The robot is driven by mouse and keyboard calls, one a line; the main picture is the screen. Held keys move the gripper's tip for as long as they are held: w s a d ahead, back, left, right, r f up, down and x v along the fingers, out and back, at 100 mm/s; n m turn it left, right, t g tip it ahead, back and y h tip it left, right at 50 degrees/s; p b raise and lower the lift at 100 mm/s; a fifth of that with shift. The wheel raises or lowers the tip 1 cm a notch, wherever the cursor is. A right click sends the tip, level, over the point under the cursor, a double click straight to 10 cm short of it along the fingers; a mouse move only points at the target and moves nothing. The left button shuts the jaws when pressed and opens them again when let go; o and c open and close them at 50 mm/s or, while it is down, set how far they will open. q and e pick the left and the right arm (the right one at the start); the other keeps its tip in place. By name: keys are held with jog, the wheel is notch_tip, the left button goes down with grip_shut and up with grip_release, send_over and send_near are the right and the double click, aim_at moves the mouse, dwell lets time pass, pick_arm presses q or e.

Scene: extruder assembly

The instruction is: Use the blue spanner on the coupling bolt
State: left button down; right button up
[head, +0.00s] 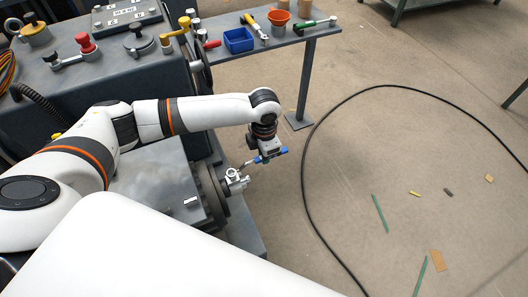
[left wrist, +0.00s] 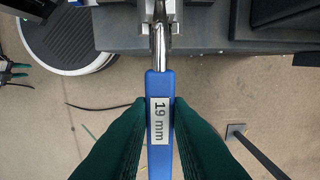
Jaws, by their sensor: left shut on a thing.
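My left gripper (head: 268,155) is shut on the blue handle of the spanner (head: 275,154), to the right of the machine's end. In the left wrist view its green fingers (left wrist: 160,122) pinch the spanner (left wrist: 160,90), labelled "19 mm", from both sides. The silver shank points at the metal coupling (left wrist: 160,12) at the top edge. In the head view the coupling (head: 234,181) sits just below and left of the spanner's tip. I cannot tell whether the jaw is around the bolt. My right gripper (left wrist: 14,70) shows small at the left wrist view's edge, fingers apart.
A side table (head: 315,35) at the back holds a blue bin (head: 238,40), an orange funnel (head: 279,17) and tools. A black cable (head: 305,150) loops over the floor. Scraps, including a green strip (head: 380,213), lie at right. The floor right of the coupling is open.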

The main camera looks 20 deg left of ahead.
pick_arm(q)
jog(key=shift+f+b, duration=0.55)
jog(key=shift+f, duration=0.5)
jog(key=shift+w+a+r+n+p, duration=0.1)
jog(key=shift+w+a+n+p, duration=0.15)
jog(key=shift+a+n+p, duration=0.15)
jog(key=w+a+n+p, duration=0.1)
jog(key=a+n+p, duration=0.6)
jog(key=a+n, duration=0.3)
jog(key=n, duration=0.2)
jog(key=shift+a+n, duration=0.15)
jog(key=shift+n, duration=0.15)
dwell(0.5)
jog(key=shift+w+p, duration=0.1)
jog(key=shift+p, duration=0.4)
jog(key=shift+r, duration=0.4)
